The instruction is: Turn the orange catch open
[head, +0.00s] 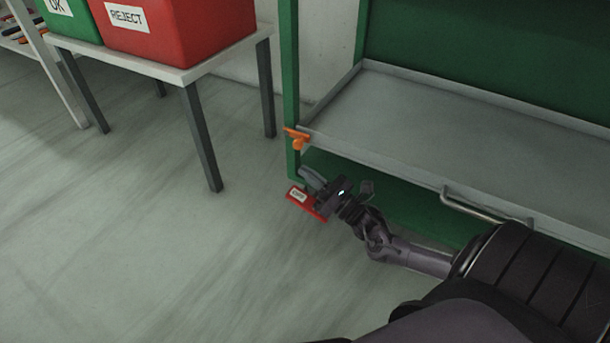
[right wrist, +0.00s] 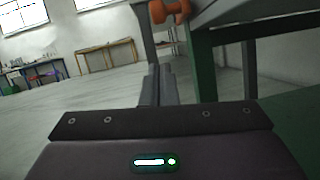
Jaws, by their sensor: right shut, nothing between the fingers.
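The orange catch (head: 297,138) is on the green post at the left front corner of the grey shelf tray (head: 430,105). It also shows at the top of the right wrist view (right wrist: 170,10), above and beyond my fingertips. My right gripper (head: 309,176) is shut and empty, below the catch and apart from it. Its closed fingers also show in the right wrist view (right wrist: 156,82). My left gripper is not in view.
A handle (head: 470,207) is on the tray's front edge. A table (head: 180,73) with green (head: 72,22) and red (head: 165,35) bins stands left. The floor between is clear.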

